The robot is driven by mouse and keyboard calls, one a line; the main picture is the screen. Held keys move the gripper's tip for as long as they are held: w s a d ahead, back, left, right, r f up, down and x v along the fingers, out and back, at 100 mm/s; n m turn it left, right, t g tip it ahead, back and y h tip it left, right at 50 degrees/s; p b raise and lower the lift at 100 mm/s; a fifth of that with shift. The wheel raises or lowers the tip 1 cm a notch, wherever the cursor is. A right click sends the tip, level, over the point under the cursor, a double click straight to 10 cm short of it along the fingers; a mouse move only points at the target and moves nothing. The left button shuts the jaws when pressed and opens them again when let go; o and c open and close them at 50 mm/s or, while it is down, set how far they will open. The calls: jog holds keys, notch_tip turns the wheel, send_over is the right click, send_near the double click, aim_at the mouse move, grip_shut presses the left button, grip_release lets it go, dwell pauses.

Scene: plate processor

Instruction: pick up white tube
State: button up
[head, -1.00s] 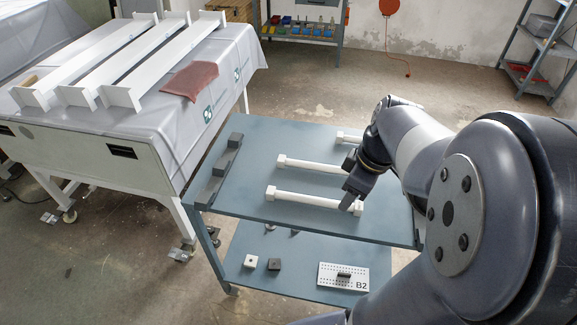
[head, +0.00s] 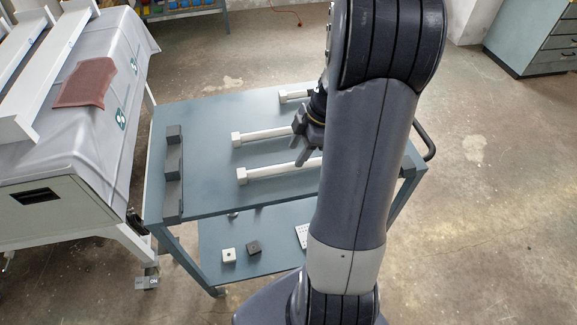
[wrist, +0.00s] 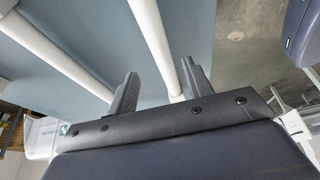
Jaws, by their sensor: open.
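Three white tubes with square end blocks lie on the blue-grey cart top in the head view: a front tube (head: 275,172), a middle tube (head: 265,135) and a back tube (head: 292,96). My arm hides their right parts. My gripper (head: 299,157) is open and points down above the cart, around the front and middle tubes. In the wrist view one tube (wrist: 152,40) runs through the gap between the open fingers of my gripper (wrist: 160,88). Whether it touches them cannot be told. Another tube (wrist: 55,52) lies to the left.
A dark bracket (head: 173,170) stands along the left edge of the cart top (head: 210,190). Small blocks (head: 253,247) sit on the lower shelf. A covered table (head: 60,140) with white beams stands left. A drawer cabinet (head: 530,40) is at the back right.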

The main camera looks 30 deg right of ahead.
aim_at(291, 164)
jog(key=p+x, duration=0.1)
jog(key=x, duration=0.4)
jog(key=shift+s+f, duration=0.15)
grip_shut()
dwell(0.4)
